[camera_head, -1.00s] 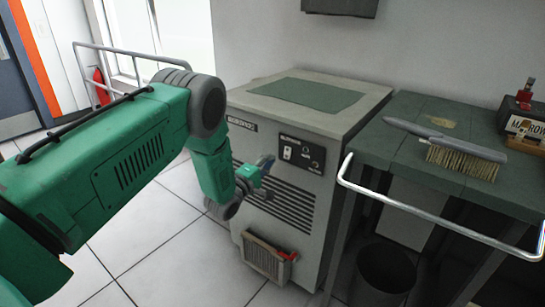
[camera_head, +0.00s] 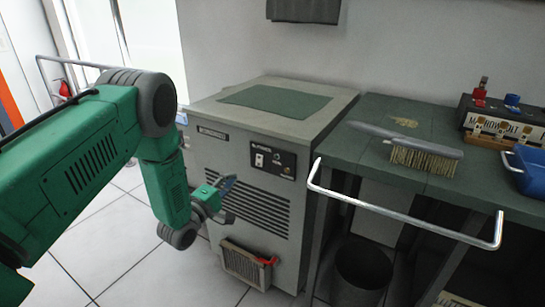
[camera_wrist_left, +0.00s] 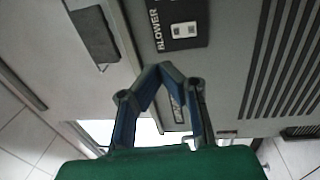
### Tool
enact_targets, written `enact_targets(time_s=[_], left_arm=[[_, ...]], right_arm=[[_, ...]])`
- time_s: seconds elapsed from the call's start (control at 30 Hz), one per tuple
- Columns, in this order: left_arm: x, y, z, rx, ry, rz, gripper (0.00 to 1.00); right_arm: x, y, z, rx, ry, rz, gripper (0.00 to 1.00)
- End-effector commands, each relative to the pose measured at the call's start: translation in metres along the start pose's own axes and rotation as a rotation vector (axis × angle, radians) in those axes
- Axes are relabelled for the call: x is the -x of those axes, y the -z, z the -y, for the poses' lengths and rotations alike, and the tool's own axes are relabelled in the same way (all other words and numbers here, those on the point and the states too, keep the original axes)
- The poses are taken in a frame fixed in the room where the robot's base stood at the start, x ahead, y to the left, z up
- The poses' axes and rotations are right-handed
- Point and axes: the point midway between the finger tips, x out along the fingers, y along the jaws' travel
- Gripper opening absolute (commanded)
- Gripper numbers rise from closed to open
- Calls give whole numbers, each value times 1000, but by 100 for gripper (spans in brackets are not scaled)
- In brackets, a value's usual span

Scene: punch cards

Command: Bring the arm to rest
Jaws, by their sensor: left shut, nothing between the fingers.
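My left arm comes in from the left in the head view. Its gripper (camera_head: 228,184) is in front of the grey machine's vented front face and holds nothing. In the left wrist view the gripper (camera_wrist_left: 160,68) has its blue-grey fingers meeting at the tips, with nothing between them. The grey machine (camera_head: 213,157) has a green mat (camera_head: 275,99) on top and a dark switch panel (camera_head: 273,158) on its front. That panel also shows in the left wrist view (camera_wrist_left: 178,22), marked "BLOWER". My right gripper is not in view.
A green workbench (camera_head: 365,146) stands to the right, with a wire brush (camera_head: 425,155), a labelled box (camera_head: 500,128) and a blue bin (camera_head: 528,168). A metal rail (camera_head: 400,215) runs along its front. A dark waste bin (camera_head: 362,272) is below. Tiled floor (camera_head: 125,265) is clear at left.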

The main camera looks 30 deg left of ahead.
Motion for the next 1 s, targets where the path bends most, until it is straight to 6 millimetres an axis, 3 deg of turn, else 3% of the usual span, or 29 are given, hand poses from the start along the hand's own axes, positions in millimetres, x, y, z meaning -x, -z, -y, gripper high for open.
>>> enact_targets(time_s=[0.2,0.27,0.37,0.47,0.5,0.63,0.8,0.9,1.0], left_arm=[[4,-2,9,-23,35,-3,0],[11,-11,22,-70,95,-3,0],[37,-36,58,-225,281,17,0],[87,-70,101,-440,533,108,0],[112,-83,116,-528,632,167,0],[199,-120,147,-789,914,421,0],[312,-150,153,-1029,1160,827,0],[360,-158,146,-1102,1232,1028,0],[389,-162,139,-1141,1267,1160,0]], right_arm=[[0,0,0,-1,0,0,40],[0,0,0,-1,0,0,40],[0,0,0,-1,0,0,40],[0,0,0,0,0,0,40],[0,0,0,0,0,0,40],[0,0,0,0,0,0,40],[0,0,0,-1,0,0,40],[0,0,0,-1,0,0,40],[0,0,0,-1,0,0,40]])
